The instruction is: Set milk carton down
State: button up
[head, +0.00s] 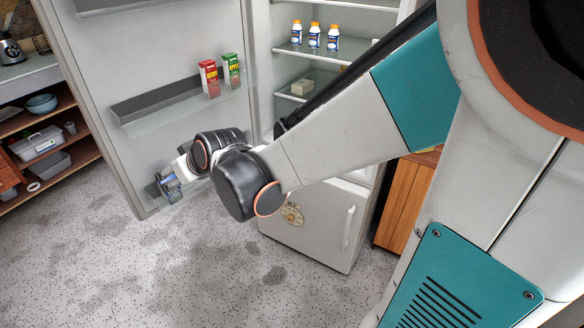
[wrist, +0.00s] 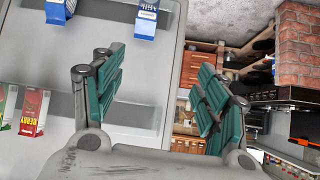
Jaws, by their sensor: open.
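A blue and white milk carton (wrist: 146,20) shows at the top of the wrist view, by the translucent shelf of the fridge door, cut off by the frame edge. A second blue and white carton (wrist: 58,10) is at the top left. My gripper (wrist: 158,82) is open, with teal pads apart and nothing between them. The milk carton appears beyond the fingertips and not touching them. In the head view my gripper (head: 168,184) is low beside the open fridge door (head: 140,170). I cannot make out the milk carton clearly there.
A red carton (head: 209,78) and a green carton (head: 231,70) stand on the upper door shelf (head: 160,108). Several white and blue bottles (head: 314,36) are on a fridge shelf. A wooden shelf unit (head: 40,140) stands left. The speckled floor in front is clear.

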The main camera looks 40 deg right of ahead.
jog(key=s+r+g, duration=0.1)
jog(key=s, duration=1)
jog(key=s+d+r+m+g+h, duration=0.1)
jog(key=s+g, duration=0.1)
jog(key=s, duration=0.9)
jog(key=shift+s+d+h, duration=0.3)
jog(key=shift+s, duration=0.05)
jog(key=shift+r, duration=0.1)
